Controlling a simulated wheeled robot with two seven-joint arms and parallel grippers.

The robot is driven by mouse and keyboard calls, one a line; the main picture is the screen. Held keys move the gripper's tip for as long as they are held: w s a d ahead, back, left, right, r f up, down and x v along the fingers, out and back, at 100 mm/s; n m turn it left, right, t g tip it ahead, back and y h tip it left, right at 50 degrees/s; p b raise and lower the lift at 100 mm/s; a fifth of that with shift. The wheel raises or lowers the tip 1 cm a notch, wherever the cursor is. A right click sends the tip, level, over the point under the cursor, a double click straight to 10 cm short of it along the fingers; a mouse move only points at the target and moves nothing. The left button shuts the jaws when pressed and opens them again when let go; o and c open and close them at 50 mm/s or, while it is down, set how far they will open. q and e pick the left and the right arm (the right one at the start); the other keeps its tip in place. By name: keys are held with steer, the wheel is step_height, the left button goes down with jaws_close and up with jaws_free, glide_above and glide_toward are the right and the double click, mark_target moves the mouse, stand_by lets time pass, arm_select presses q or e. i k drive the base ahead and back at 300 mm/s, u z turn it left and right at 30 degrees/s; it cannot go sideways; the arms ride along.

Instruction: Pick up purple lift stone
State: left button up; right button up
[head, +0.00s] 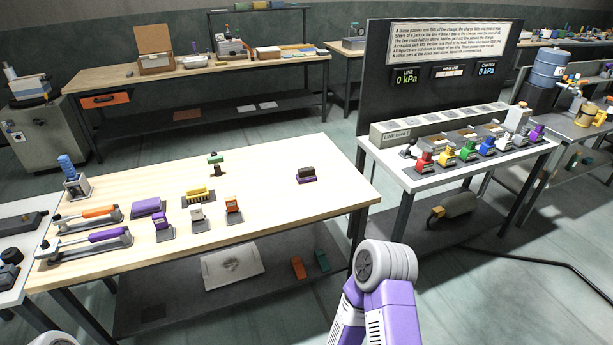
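Several purple things show in the head view, and I cannot tell for sure which is the lift stone. A flat purple block (148,207) lies on the left part of the wooden table (270,240). A small purple piece (162,222) stands on a dark plate just in front of it. A dark brown block with a purple lower part (306,180) sits alone toward the table's right side. A purple-handled tool (108,235) lies at the left edge. Neither of my grippers is in view; only a purple and grey part of my arm shows at the bottom.
An orange-handled tool (98,211), a yellow block (197,194), a white piece (197,214), an orange piece (232,205) and a green-topped piece (215,158) share the table. The table's front right is clear. A bench with coloured valves (467,152) stands at right.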

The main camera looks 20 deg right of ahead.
mark_target(305, 175)
steer(key=z, duration=1.35)
steer(key=i, duration=1.6)
steer(key=u, duration=0.2)
